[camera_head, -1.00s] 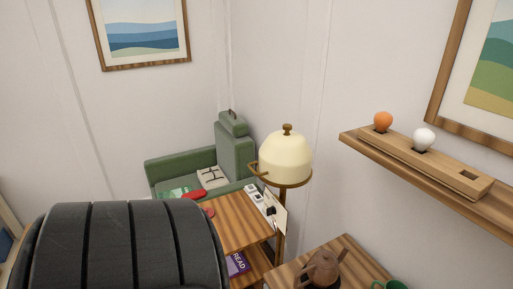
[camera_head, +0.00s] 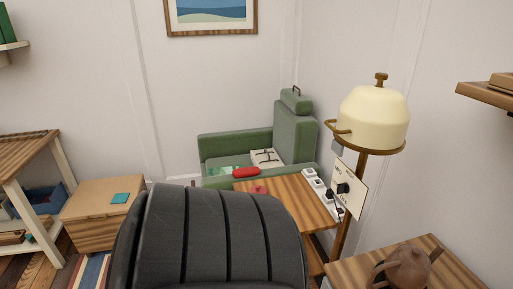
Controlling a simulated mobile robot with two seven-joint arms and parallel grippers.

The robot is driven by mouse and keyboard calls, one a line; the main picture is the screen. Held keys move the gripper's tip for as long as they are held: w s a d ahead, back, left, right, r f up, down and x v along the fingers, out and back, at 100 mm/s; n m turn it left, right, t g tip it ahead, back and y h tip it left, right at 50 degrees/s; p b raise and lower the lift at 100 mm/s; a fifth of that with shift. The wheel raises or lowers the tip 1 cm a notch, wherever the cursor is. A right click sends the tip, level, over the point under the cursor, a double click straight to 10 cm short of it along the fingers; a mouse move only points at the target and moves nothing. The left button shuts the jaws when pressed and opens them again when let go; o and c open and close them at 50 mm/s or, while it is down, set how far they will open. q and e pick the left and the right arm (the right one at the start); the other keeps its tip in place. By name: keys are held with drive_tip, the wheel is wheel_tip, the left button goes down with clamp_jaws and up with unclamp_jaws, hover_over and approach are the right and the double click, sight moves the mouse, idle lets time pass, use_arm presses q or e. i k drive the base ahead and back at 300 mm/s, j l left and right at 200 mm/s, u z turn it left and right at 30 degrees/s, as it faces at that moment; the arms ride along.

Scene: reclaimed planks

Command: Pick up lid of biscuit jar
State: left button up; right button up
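A brown rounded pot (camera_head: 408,268) with a knobbed top and a side handle stands on a wooden table (camera_head: 440,258) at the lower right. Its lower part is cut off by the picture edge. I cannot tell whether it is the biscuit jar. No other vessel that is clearly a biscuit jar shows, and no separate lid is seen. Neither of my grippers is in view.
A black ribbed chair back (camera_head: 212,238) blocks the lower middle. Behind it are a wooden table (camera_head: 275,200) with white sockets and a green armchair (camera_head: 235,145). A cream-shaded lamp (camera_head: 374,116) stands right. A wooden cabinet (camera_head: 95,212) stands left.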

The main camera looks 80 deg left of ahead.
sight(258, 189)
drive_tip(key=k+j, duration=0.1)
drive_tip(key=j, duration=0.4)
drive_tip(key=j+z, duration=0.1)
drive_tip(key=j, duration=0.45)
drive_tip(key=k+j, duration=0.15)
drive_tip(key=j, duration=0.35)
drive_tip(key=k+j+z, duration=0.1)
drive_tip(key=j, duration=0.4)
